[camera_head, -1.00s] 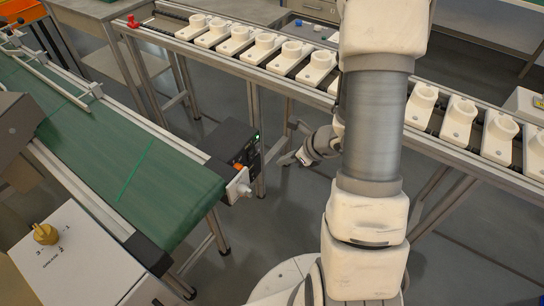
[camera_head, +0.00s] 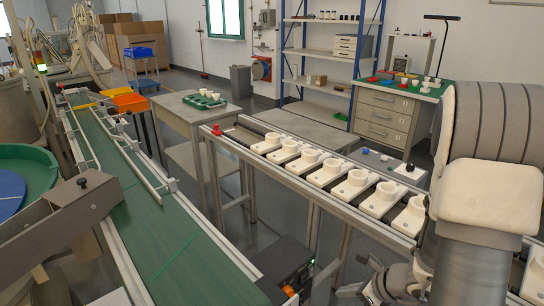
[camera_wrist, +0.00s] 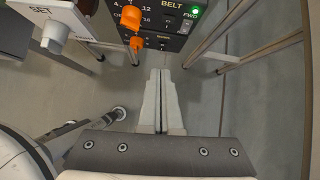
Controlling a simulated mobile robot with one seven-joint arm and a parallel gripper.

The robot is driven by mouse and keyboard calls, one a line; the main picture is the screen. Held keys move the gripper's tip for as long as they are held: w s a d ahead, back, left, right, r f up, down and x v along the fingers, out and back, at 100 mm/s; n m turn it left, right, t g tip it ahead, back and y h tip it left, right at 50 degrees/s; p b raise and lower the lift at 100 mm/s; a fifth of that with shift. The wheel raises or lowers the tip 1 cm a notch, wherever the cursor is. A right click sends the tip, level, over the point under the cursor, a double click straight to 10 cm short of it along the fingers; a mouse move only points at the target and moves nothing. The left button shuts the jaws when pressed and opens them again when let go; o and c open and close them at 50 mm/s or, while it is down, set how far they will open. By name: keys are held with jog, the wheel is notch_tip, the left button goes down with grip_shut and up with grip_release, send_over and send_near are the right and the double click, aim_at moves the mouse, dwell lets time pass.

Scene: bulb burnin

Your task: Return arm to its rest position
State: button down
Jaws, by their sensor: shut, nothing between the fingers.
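My gripper (camera_wrist: 161,82) is shut and empty in the wrist view, its two fingers pressed together over the grey floor. In the head view my gripper and forearm show low at the right, around the dark joint near the bottom edge, partly cut off by the frame. My pale upper arm fills the right side of the head view. The black belt control box (camera_wrist: 150,18) with orange knobs is just beyond the fingertips in the wrist view, apart from them. It also shows in the head view (camera_head: 290,268).
A green conveyor belt (camera_head: 165,240) runs along the left. A rail line (camera_head: 310,205) carries several white socket blocks (camera_head: 352,187). A side table (camera_head: 188,108) with a green tray, a drawer bench (camera_head: 385,120) and blue shelving stand behind. Metal legs (camera_wrist: 258,55) flank the gripper's right.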

jog(key=s+a+r+n+g, duration=0.1)
jog(key=s+a+r+n, duration=0.25)
jog(key=r+n, duration=0.35)
jog(key=s+a+r+n+g+h, duration=0.1)
jog(key=s+a+r+n, duration=0.25)
jog(key=r+n, duration=0.3)
jog(key=s+a+r+n+g, duration=0.1)
jog(key=s+a+r+n, duration=0.2)
jog(key=a+r+n, duration=0.35)
jog(key=s+d+r+n+t+h, duration=0.35)
jog(key=s+d+r+n, duration=0.2)
jog(key=n, duration=0.25)
notch_tip(320, 180, up, 19)
jog(key=w+g+p, duration=0.1)
jog(key=p, duration=1.8)
jog(key=shift+a, duration=0.15)
jog(key=shift+w+r, duration=0.1)
jog(key=shift+w, duration=0.1)
